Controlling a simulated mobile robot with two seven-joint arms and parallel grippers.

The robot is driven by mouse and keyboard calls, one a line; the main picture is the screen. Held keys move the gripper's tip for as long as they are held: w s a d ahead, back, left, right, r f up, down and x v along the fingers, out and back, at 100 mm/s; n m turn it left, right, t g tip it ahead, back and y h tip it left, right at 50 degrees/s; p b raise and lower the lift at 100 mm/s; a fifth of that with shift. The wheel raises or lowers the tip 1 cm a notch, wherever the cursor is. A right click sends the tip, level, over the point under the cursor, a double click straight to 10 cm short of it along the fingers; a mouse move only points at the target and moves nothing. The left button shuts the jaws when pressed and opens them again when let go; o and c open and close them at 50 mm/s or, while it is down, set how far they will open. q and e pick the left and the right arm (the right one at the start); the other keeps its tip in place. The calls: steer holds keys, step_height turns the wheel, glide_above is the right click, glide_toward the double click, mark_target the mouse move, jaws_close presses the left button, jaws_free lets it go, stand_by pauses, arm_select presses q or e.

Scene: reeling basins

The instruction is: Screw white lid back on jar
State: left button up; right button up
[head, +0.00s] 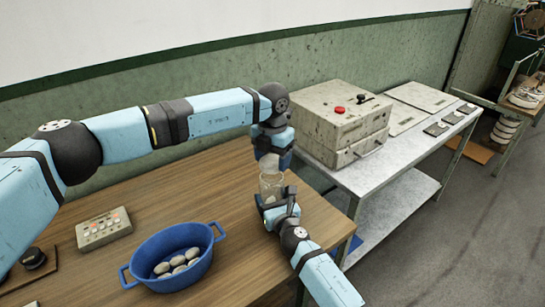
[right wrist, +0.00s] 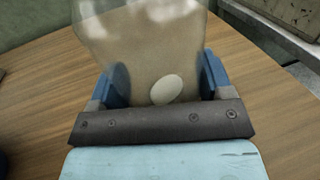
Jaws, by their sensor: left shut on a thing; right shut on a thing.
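The clear jar (head: 271,186) stands upright near the right end of the wooden table. In the right wrist view the jar (right wrist: 140,45) sits between the blue fingers of my right gripper (right wrist: 164,78), which is shut on its body. A pale oval piece (right wrist: 167,89) shows low in the jar. My right gripper also shows in the head view (head: 277,199). My left gripper (head: 270,160) points down right above the jar's mouth, shut on a pale thing that looks like the white lid, mostly hidden by the fingers. I cannot tell whether the lid touches the rim.
A blue two-handled basin (head: 172,257) with several pale oval pieces stands on the wooden table (head: 235,270). A beige button panel (head: 103,229) lies left of it. A metal bench (head: 372,178) with a beige machine box (head: 335,115) stands close on the right.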

mark_target(272, 191)
arm_select(q)
steer(key=shift+f, duration=0.8)
steer(key=shift+f, duration=0.6)
